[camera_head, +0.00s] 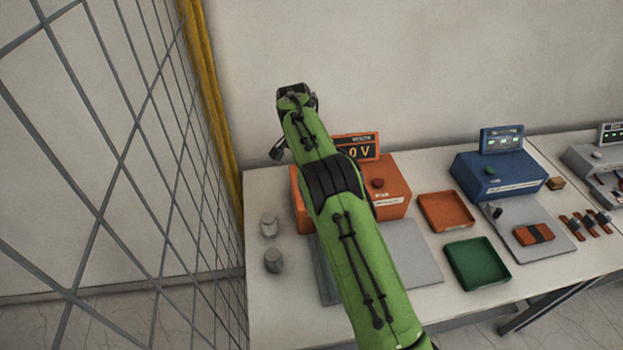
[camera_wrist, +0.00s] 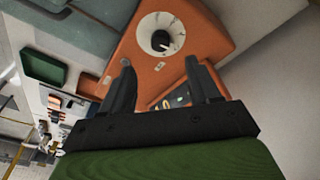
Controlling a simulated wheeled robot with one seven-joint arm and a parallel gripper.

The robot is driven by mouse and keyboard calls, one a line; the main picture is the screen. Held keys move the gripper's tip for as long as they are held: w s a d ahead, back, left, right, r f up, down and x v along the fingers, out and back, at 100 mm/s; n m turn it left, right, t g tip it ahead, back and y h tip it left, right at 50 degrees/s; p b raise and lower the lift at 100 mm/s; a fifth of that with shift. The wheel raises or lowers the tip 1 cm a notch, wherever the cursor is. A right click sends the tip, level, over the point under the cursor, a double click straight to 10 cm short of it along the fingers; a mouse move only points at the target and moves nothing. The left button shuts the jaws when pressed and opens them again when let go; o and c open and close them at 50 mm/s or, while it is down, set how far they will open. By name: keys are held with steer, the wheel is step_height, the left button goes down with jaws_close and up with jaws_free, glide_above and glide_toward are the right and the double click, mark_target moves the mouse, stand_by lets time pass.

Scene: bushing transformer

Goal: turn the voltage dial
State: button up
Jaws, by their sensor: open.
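The voltage dial (camera_wrist: 161,34) is a pale round disc with a black knob at its middle, on an orange box (camera_wrist: 140,68) in the wrist view. My gripper (camera_wrist: 158,63) is open, with two black fingers spread and nothing between them. The fingertips point toward the dial and look apart from the knob. In the head view the orange box (camera_head: 396,200) has a display (camera_head: 357,148) reading 0 V and a red button (camera_head: 378,184). My green arm covers the box's left part there, and the dial is hidden.
Orange (camera_head: 446,224) and green (camera_head: 452,262) trays lie right of the box. A blue device (camera_head: 497,180) stands further right. Two small grey cylinders (camera_head: 269,224) (camera_head: 273,260) stand at the table's left end. A wire fence (camera_head: 130,150) is at left, a wall behind.

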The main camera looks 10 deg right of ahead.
steer(key=s+d+r+n+t+y+b, duration=0.3)
steer(key=d+n+y+b, duration=0.4)
steer(key=n, duration=1.3)
steer(key=shift+g+h, duration=0.6)
steer(key=shift+g, duration=0.1)
steer(key=b+x, duration=0.1)
steer(key=x, duration=0.8)
steer(key=b+x, duration=0.1)
steer(key=x, duration=0.4)
steer(key=shift+w+d+f+b, duration=0.2)
steer(key=shift+w+d+b, duration=0.05)
steer(key=shift+w+b, duration=0.15)
steer(key=shift+c, duration=0.2)
steer(key=c, duration=1)
